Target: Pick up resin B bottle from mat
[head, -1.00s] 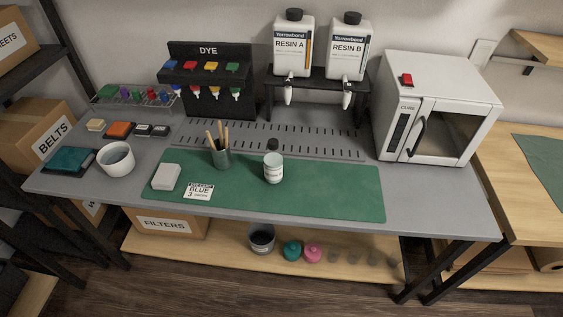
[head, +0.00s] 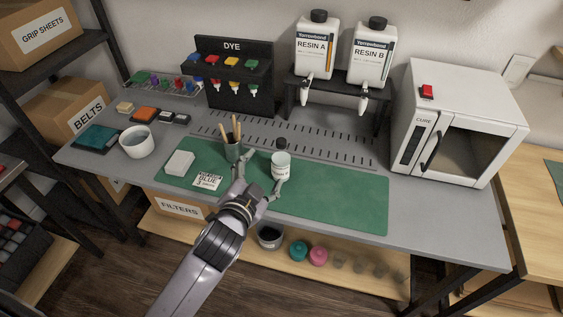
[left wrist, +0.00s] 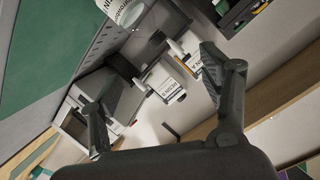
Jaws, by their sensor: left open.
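The small pale bottle (head: 281,167) with a black cap stands upright on the green mat (head: 335,205); its label is too small to read in full in the head view. My left gripper (head: 260,174) is open and empty, with its fingers spread just left of and in front of the bottle. One finger is close to the bottle's lower side; I cannot tell if it touches. In the left wrist view, part of a white labelled bottle (left wrist: 128,12) shows at the top edge, beyond the open fingers. My right gripper is not in view.
A cup of wooden sticks (head: 233,150) stands close behind the left gripper. A white block (head: 180,162) and a BLUE card (head: 207,181) lie on the mat's left. Large RESIN A (head: 316,50) and RESIN B (head: 371,57) containers sit on a rack. The mat's right half is clear.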

